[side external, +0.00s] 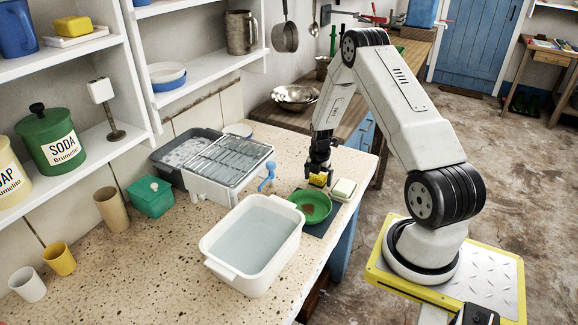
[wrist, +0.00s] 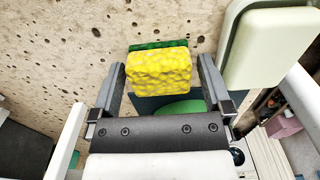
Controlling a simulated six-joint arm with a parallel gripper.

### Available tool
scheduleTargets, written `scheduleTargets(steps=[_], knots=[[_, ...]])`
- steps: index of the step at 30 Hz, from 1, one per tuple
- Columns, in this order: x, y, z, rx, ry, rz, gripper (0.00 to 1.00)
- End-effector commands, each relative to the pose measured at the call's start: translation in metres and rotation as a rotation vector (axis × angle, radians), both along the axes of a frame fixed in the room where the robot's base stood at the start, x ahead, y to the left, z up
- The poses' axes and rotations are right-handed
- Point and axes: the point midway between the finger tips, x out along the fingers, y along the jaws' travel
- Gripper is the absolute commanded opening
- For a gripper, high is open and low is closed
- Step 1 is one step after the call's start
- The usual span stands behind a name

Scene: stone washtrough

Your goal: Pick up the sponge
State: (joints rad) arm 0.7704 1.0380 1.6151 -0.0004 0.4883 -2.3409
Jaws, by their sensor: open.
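The yellow sponge with a green scouring layer (side external: 318,180) is at the back edge of the green bowl, left of the pale soap-like block. In the wrist view the sponge (wrist: 160,72) lies between the two fingers, with a gap on each side. My gripper (side external: 319,170) points down over the sponge, its jaws open. It also shows in the wrist view (wrist: 161,64), one finger on either side of the sponge. What lies directly under the sponge is hidden.
The green bowl (side external: 311,207) stands on a dark mat in front of the sponge. A pale block (side external: 343,189) sits close on the right. A white basin of water (side external: 250,243), a blue tap-like object (side external: 267,176) and a metal rack (side external: 228,160) stand to the left.

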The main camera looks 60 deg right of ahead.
Motion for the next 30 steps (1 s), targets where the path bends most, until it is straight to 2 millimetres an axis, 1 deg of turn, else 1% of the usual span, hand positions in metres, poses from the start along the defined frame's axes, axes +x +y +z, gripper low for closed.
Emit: scheduleTargets(steps=[6,8,9,11,12,13,14,23,30], knots=[[0.0,0.0,0.0,0.0,0.0,0.0,1.0],[0.0,0.0,0.0,0.0,0.0,0.0,0.81],[0.0,0.0,0.0,0.0,0.0,0.0,0.68],[0.0,0.0,0.0,0.0,0.0,0.0,0.49],[0.0,0.0,0.0,0.0,0.0,0.0,0.36],[0.0,0.0,0.0,0.0,0.0,0.0,0.27],[0.0,0.0,0.0,0.0,0.0,0.0,0.21],[0.0,0.0,0.001,0.0,0.0,0.0,0.21],[0.0,0.0,0.012,-0.001,-0.001,0.0,0.21]])
